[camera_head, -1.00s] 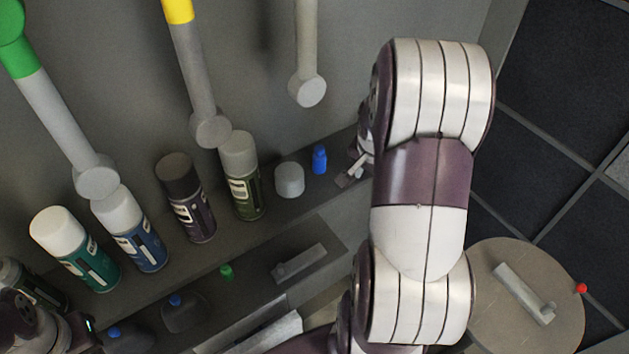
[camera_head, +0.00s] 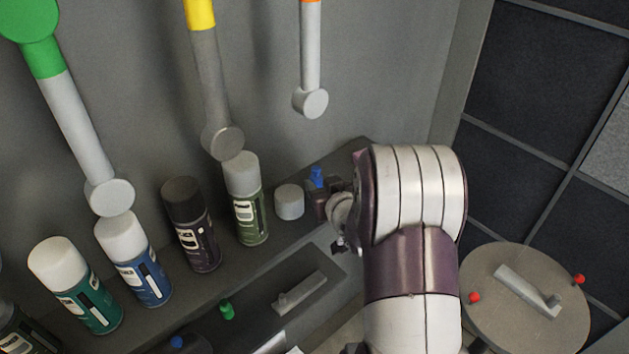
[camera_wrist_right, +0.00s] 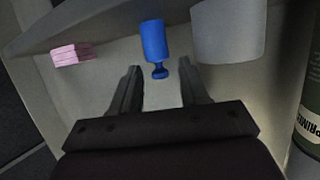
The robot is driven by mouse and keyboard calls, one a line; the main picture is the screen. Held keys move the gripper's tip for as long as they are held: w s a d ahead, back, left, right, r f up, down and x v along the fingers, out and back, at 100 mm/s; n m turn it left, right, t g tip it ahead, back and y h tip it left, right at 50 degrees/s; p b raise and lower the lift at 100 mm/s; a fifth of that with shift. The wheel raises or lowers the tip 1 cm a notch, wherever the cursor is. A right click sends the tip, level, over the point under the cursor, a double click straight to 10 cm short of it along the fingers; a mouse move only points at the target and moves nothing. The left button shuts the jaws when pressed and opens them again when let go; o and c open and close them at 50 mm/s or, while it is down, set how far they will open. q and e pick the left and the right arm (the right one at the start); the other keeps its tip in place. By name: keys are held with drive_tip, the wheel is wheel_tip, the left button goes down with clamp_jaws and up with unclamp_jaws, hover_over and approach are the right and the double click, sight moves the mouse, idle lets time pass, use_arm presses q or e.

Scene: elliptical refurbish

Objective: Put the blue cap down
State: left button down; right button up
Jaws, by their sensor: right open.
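The blue cap (camera_head: 316,178) is on the back shelf, to the right of a white round cap (camera_head: 289,202). In the right wrist view the blue cap (camera_wrist_right: 154,41) shows a wide body and a narrower, flared end toward me. My right gripper (camera_head: 325,203) is at the cap in the head view and hides its lower part. In the right wrist view my right gripper (camera_wrist_right: 161,76) is open, with one finger to each side below the cap's narrow end and a gap to both. Nothing is held. My left gripper is out of view.
Several spray cans, such as the green one (camera_head: 246,200), stand left along the shelf. A pink stack (camera_wrist_right: 72,54) lies left of the cap in the wrist view. A round table (camera_head: 500,262) with a grey part and red caps is at right.

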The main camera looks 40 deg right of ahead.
sight(317, 175)
drive_tip(key=x, duration=0.2)
drive_tip(key=p+x, duration=0.1)
drive_tip(key=x, duration=0.2)
drive_tip(key=shift+w+d+r, duration=0.25)
drive_tip(key=shift+w+d, duration=0.05)
drive_tip(key=shift+a, duration=0.1)
drive_tip(key=shift+s+a+r, duration=0.1)
drive_tip(key=shift+r, duration=0.05)
drive_tip(key=c, duration=0.8)
